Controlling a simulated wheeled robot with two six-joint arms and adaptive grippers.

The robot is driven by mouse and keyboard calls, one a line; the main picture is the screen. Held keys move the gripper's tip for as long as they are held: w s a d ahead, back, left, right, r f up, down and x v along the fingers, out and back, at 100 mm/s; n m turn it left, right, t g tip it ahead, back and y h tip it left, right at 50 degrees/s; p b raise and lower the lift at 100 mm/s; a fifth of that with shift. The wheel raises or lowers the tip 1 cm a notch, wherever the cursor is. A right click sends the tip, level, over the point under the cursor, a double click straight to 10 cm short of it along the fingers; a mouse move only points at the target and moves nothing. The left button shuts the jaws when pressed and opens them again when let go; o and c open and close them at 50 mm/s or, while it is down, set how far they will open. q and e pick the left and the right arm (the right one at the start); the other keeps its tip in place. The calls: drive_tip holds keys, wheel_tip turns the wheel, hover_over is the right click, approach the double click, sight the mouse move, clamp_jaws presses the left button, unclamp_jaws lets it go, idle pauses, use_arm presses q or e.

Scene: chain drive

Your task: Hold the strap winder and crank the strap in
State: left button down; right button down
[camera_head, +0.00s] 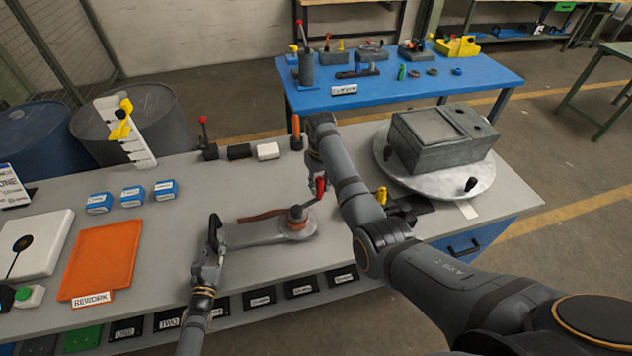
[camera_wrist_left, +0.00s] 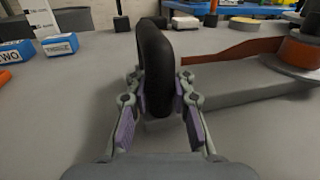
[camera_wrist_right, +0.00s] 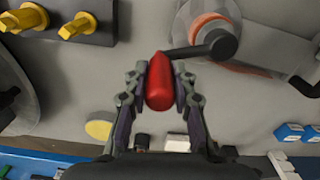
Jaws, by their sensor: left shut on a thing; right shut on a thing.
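The strap winder (camera_head: 255,231) lies on the grey bench, a grey plate with a round drum (camera_head: 297,222) at its right end. A brown-orange strap (camera_head: 262,215) runs from the drum along the plate; it also shows in the left wrist view (camera_wrist_left: 232,50). My left gripper (camera_head: 211,250) is shut on the winder's black handle (camera_wrist_left: 153,62) at the left end. My right gripper (camera_head: 314,180) is shut on the red crank knob (camera_wrist_right: 158,88). The dark crank arm (camera_wrist_right: 195,50) joins the knob to the drum's hub. The winder's underside is hidden.
A round turntable (camera_head: 440,178) with a grey box stands on the right. Yellow-knobbed parts (camera_wrist_right: 78,25) lie near the right gripper. Blue boxes (camera_head: 132,197) and an orange rework mat (camera_head: 103,258) are on the left. Small blocks (camera_head: 268,151) stand along the back edge.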

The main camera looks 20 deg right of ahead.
drive_tip(key=s+a+m, duration=0.1)
drive_tip(key=s+m, duration=0.7)
drive_tip(key=m, duration=0.3)
drive_tip(key=shift+s+a, duration=0.35)
drive_tip(key=shift+a, duration=0.25)
idle(0.3)
idle(0.4)
drive_tip(key=c, duration=1.1)
unclamp_jaws()
drive_tip(key=shift+d, duration=0.1)
drive_tip(key=shift+w+d, duration=0.1)
drive_tip(key=shift+d, duration=0.05)
